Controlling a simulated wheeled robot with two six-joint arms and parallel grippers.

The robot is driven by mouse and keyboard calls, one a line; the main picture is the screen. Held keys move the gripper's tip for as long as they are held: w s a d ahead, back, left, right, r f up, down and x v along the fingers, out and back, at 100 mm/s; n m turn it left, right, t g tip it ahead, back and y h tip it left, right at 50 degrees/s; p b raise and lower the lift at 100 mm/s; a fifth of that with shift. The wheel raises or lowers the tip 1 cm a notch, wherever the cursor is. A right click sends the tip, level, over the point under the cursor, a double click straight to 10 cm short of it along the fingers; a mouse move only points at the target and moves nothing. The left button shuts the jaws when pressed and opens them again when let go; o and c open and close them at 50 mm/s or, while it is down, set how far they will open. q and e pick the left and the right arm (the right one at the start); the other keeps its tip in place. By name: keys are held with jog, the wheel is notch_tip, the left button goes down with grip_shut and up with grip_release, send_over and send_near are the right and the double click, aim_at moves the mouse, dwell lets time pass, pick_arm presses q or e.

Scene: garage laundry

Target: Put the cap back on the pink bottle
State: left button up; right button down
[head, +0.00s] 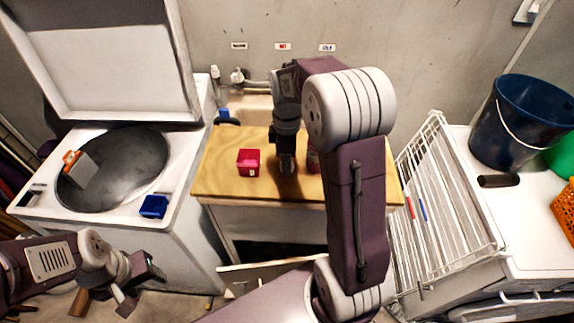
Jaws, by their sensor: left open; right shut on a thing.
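A pinkish-red bottle (313,158) stands on the wooden worktop (222,150), mostly hidden behind my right arm. My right gripper (287,168) points down over the worktop, just left of the bottle. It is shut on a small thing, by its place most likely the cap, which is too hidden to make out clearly. My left gripper (143,288) is open and empty at the lower left, in front of the washer and well away from the worktop.
A red box (248,162) sits on the worktop left of my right gripper. A top-loading washer (190,190) with a raised lid stands left, bearing a blue box (154,206). A white drying rack (447,200) and dark blue bucket (515,125) are right.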

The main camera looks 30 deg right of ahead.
notch_tip(320, 180, up, 2)
jog(key=shift+r, duration=0.1)
jog(key=s+d+r, duration=0.3)
jog(key=s+r, duration=0.3)
jog(key=s, duration=0.5)
jog(key=shift+d+r, duration=0.3)
jog(key=shift+s, duration=0.1)
